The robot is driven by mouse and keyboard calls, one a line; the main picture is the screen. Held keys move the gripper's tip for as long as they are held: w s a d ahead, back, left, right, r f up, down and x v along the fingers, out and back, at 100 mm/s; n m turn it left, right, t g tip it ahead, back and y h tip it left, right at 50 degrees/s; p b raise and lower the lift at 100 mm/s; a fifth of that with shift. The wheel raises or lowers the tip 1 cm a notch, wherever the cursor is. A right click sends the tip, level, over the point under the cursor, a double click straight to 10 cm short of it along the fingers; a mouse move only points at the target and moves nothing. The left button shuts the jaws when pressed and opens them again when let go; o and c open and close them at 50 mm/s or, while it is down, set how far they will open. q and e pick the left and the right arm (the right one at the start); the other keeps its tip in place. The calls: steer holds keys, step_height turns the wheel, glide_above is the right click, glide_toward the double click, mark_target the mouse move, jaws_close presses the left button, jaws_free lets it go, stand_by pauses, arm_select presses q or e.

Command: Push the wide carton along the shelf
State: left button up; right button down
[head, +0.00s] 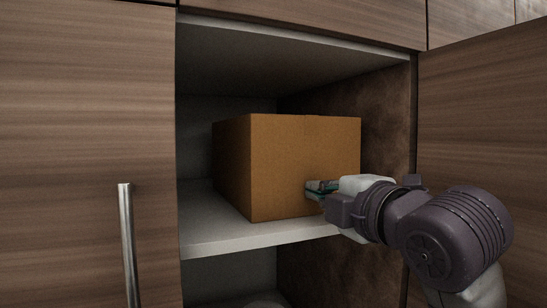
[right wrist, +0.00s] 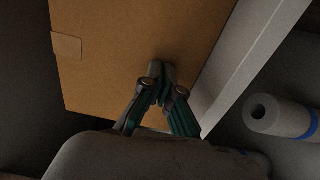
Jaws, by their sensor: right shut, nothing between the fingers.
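The wide carton (head: 300,160) is a plain brown box standing upright on the white shelf (head: 240,236) inside an open cabinet. In the right wrist view the carton (right wrist: 130,45) fills the upper middle, with a lighter tape patch at its left. My right gripper (head: 312,188) is at the lower right part of the carton's front face. In the right wrist view its fingertips (right wrist: 162,70) are together and empty, at or very near the cardboard; I cannot tell if they touch. My left gripper is not in view.
A closed wooden door with a metal handle (head: 126,240) is at the left, and an open door (head: 480,120) at the right. Bare shelf shows left of the carton. A white roll (right wrist: 275,117) lies beyond the shelf edge in the right wrist view.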

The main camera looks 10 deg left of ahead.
mark_target(304, 186)
steer(key=shift+p+x, duration=0.85)
steer(key=shift+x, duration=1.7)
steer(key=shift+p+x, duration=1.95)
steer(key=shift+x, duration=3.2)
steer(key=shift+b+v, duration=0.75)
steer(key=shift+v, duration=0.95)
steer(key=b+v, duration=0.1)
steer(key=v, duration=0.5)
steer(key=shift+b+v, duration=0.35)
steer(key=shift+v, duration=0.95)
